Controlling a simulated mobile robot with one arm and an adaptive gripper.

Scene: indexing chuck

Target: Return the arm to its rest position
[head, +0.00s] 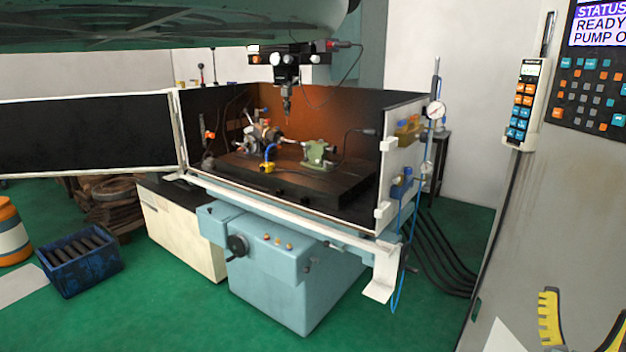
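My gripper (585,308) shows at the bottom right corner as two yellow ridged fingers with dark backs. The fingers stand well apart with nothing visible between them. The right finger is cut off by the picture's edge, and the gripper's base and most of the arm are out of view. The indexing chuck (262,133) sits far off on the dark machine bed inside the open enclosure. A green tailstock (318,152) stands to its right. A spindle (287,90) hangs above them. My gripper is far from all of these.
A grey cabinet (520,215) with a control pendant (523,105) and button panel (598,85) rises close at the right, behind the gripper. The blue machine base (290,270), a blue crate (82,262) and an orange-white drum (10,235) stand on the green floor. Floor is clear in front.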

